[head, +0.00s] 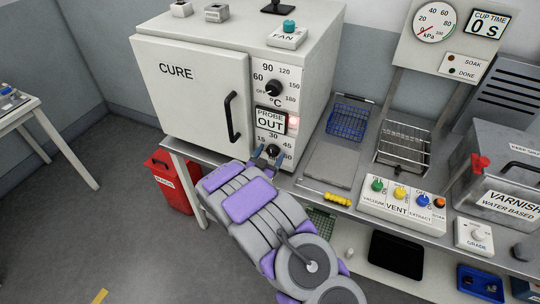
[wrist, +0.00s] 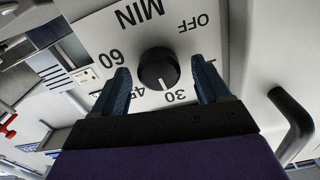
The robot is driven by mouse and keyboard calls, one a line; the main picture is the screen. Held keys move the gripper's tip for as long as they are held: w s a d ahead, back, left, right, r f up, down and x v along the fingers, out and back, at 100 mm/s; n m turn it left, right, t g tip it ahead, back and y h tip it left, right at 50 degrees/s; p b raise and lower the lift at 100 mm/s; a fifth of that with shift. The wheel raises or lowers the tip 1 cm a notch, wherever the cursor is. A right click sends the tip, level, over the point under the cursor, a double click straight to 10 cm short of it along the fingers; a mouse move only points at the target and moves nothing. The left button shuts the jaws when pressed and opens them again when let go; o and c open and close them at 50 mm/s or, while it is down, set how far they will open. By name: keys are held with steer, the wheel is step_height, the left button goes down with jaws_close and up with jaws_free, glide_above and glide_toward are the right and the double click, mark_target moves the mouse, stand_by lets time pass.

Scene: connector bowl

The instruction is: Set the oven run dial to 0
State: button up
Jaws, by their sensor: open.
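The oven is a pale box marked CURE (head: 190,95) with its door shut. Its lower dial (head: 273,151) is a black round knob with minute marks around it. In the wrist view this run dial (wrist: 158,68) sits between my fingers, its white pointer near 30. The marks 30, 45, 60, MIN and OFF show upside down there; 15 is hidden. My gripper (wrist: 160,88) is open, one blue finger on each side of the knob, with small gaps visible. In the head view my gripper (head: 270,156) is at the lower front panel.
The upper °C dial (head: 273,88) and the PROBE OUT display (head: 270,122) are above. The black door handle (head: 232,117) stands out left of the panel. A vent box (head: 400,208), blue basket (head: 346,122) and yellow-handled tool (head: 338,199) are to the right.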

steer(key=shift+w+d, duration=0.1)
steer(key=shift+w, duration=0.2)
steer(key=shift+c, duration=0.2)
steer(key=c, duration=1)
